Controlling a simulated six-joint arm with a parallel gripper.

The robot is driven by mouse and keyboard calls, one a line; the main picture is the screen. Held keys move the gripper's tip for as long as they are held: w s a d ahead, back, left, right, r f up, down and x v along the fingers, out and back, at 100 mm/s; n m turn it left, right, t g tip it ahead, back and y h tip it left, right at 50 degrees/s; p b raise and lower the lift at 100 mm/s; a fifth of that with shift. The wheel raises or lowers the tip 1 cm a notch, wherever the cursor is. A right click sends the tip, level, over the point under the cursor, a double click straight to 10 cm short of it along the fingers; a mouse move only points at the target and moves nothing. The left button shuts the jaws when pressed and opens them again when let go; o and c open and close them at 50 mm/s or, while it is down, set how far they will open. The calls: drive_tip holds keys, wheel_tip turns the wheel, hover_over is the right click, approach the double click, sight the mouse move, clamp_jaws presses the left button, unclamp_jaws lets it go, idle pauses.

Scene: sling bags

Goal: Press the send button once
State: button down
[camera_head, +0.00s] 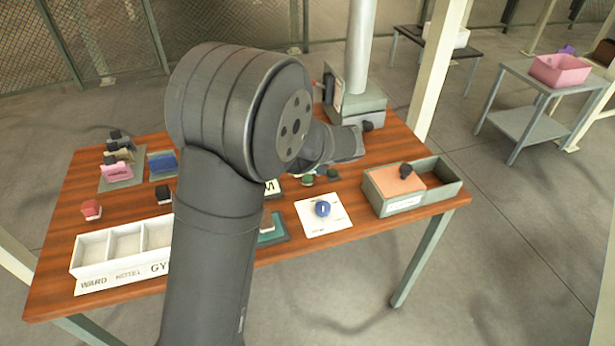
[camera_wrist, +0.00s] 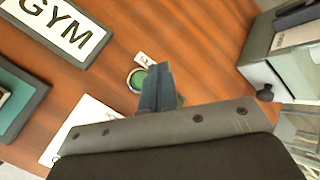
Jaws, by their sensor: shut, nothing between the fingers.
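A round green button (camera_wrist: 137,80) with a pale metal ring is set on the wooden table in the wrist view. A small white label (camera_wrist: 145,60) lies beside it, partly hidden by my fingers, and I cannot read it. My gripper (camera_wrist: 158,72) is shut and empty, with its dark fingertips just right of the button in the picture. The fingers cover part of the button's right side. I cannot tell whether they touch it. In the head view small green round things (camera_head: 307,180) show just below my wrist, and my fingertips are not clear there.
A white plate with a blue knob (camera_head: 322,208) lies nearby. A grey station (camera_head: 358,105) with a vertical tube stands behind. A grey box with an orange top (camera_head: 398,178) is at right. A white compartment tray (camera_head: 92,249) and several small colored items are at left.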

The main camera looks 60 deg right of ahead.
sight(310, 179)
drive_tip(key=shift+f, duration=2.45)
drive_tip(key=shift+f, duration=0.15)
drive_tip(key=shift+f, duration=0.3)
drive_tip(key=shift+f, duration=0.45)
idle(0.8)
drive_tip(key=shift+r, duration=0.9)
drive_tip(key=shift+r, duration=2.5)
drive_tip(key=shift+f, duration=0.1)
